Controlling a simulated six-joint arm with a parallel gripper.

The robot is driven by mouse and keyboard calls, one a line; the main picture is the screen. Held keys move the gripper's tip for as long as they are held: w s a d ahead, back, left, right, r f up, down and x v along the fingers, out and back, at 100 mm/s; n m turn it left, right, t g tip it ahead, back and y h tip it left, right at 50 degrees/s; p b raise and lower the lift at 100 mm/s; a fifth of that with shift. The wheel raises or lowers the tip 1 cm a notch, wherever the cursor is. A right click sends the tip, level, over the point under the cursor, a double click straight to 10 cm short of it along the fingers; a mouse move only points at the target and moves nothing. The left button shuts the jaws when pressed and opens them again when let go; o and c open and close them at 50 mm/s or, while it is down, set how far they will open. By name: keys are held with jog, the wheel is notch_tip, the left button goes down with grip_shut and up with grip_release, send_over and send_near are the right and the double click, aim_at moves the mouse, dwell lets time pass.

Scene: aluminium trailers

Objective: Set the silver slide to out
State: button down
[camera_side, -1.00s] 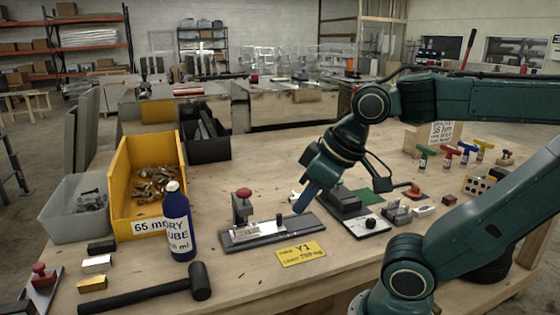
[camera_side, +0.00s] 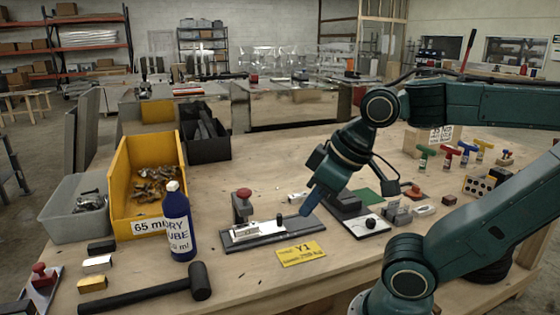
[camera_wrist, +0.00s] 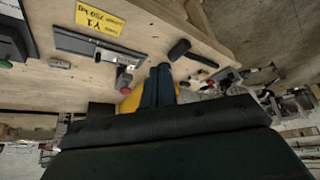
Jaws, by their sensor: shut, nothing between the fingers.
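The silver slide (camera_side: 258,231) lies on a long dark grey base plate (camera_side: 300,232) on the wooden bench, with a small dark knob toward its right end. A red-knobbed post (camera_side: 243,195) stands behind its left part. In the wrist view the base plate (camera_wrist: 100,47) is upper left, with the red knob (camera_wrist: 124,78) below it. My gripper (camera_side: 305,213) is shut and empty. Its tip hangs near the right end of the base plate, right of the slide and apart from it. In the wrist view the shut fingers (camera_wrist: 158,70) point toward the bench.
A yellow Y1 label (camera_side: 301,253) lies in front of the plate. A blue bottle (camera_side: 178,225) and a yellow bin (camera_side: 150,180) stand left, a black mallet (camera_side: 160,290) in front. A white plate with a black knob (camera_side: 371,223) and a dark block are close on the right.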

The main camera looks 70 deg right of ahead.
jog(key=c, duration=1.4)
grip_release()
jog(key=shift+w+d, duration=0.1)
jog(key=shift+w, duration=0.05)
jog(key=shift+o, duration=0.2)
jog(key=m+g, duration=0.6)
jog(key=m, duration=1)
send_over(279, 215)
notch_tip(279, 215, down, 7)
jog(key=shift+d, duration=0.1)
notch_tip(279, 215, down, 14)
jog(key=shift+r, duration=0.1)
